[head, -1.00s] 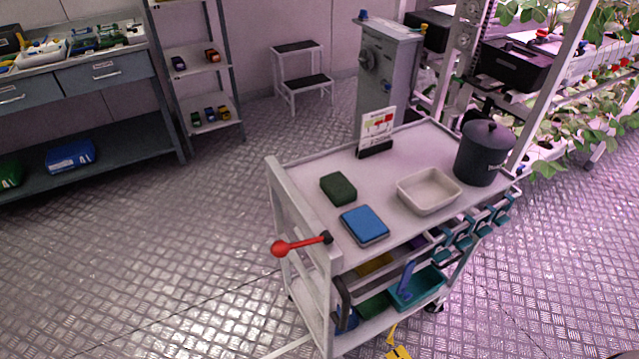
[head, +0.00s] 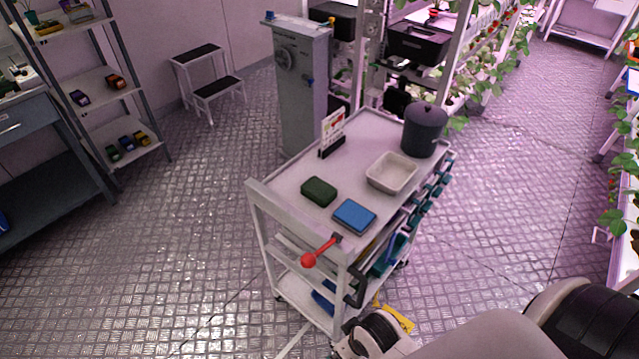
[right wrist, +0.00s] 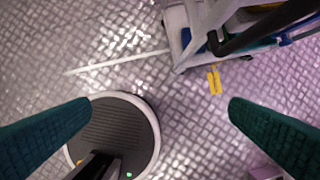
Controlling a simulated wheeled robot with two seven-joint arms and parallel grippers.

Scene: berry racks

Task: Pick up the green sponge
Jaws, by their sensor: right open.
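The green sponge (head: 319,191) is a dark green block lying flat on the cart's top shelf (head: 290,184), near the cart's handle end. In the head view, part of my right arm comes in at the bottom right, lower than the cart top; its fingers cannot be made out there. The sponge does not show in that view. My left gripper is in neither view.
A blue pad (head: 354,216) lies next to the sponge. A pale tray (head: 391,174), a dark lidded pot (head: 424,131) and a sign (head: 332,133) stand on the cart. A red-knobbed lever (head: 310,259) sticks out at the handle end.

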